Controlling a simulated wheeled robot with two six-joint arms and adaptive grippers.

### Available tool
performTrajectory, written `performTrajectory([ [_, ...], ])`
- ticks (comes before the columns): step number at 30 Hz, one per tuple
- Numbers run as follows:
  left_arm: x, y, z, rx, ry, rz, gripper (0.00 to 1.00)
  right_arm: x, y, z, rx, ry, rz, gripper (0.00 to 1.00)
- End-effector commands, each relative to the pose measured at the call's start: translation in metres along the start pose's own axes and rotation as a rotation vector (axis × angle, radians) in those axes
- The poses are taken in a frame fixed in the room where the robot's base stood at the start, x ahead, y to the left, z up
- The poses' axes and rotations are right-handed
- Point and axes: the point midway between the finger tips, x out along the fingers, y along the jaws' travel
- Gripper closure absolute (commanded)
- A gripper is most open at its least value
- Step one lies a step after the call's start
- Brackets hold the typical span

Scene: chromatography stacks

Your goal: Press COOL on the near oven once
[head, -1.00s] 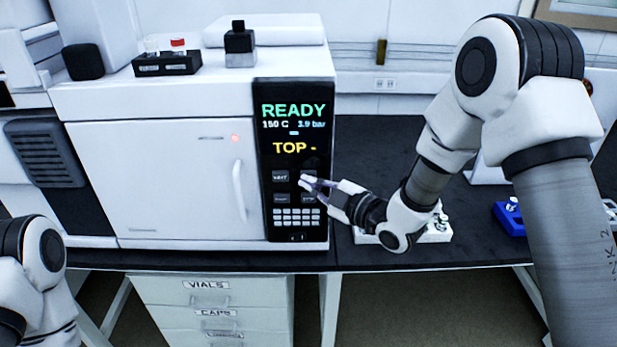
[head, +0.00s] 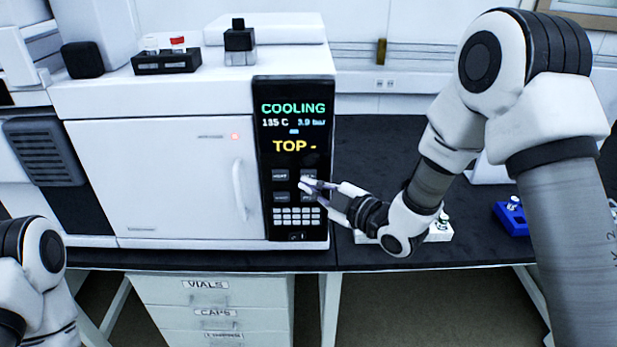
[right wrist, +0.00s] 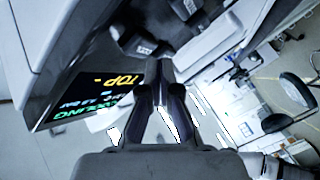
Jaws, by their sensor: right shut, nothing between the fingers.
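The near oven (head: 165,180) is a white unit with a closed door and a black control panel (head: 293,160) on its right side. The panel reads COOLING in green, about 135 C, and TOP - in yellow. Below are a HEAT button (head: 280,175) and other buttons, partly covered by my right fingers, so the COOL label is hidden. My right gripper (head: 308,186) is shut and empty, its tips at the upper right button. I cannot tell whether they touch it. The right wrist view shows the shut fingers (right wrist: 163,80) beside the panel's display (right wrist: 85,95). My left gripper is out of view.
A black vial rack (head: 166,62) and a dark bottle (head: 240,45) stand on the oven. A white tray (head: 438,230) lies on the bench behind my right wrist, and a blue holder (head: 510,216) is further right. Drawers (head: 215,295) sit below the bench.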

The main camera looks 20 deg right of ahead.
Motion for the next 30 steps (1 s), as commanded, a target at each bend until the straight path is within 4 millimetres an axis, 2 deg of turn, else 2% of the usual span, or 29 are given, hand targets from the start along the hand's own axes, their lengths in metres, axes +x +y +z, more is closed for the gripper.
performTrajectory([
  [10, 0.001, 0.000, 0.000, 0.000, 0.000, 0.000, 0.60, -0.002, -0.002, -0.001, 0.000, -0.001, -0.001, 1.00],
  [24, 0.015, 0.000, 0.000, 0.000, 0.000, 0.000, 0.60, -0.033, -0.025, -0.023, 0.000, -0.001, -0.001, 1.00],
  [30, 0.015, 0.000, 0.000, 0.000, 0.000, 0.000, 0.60, -0.036, -0.026, -0.026, 0.000, -0.001, 0.000, 1.00],
])
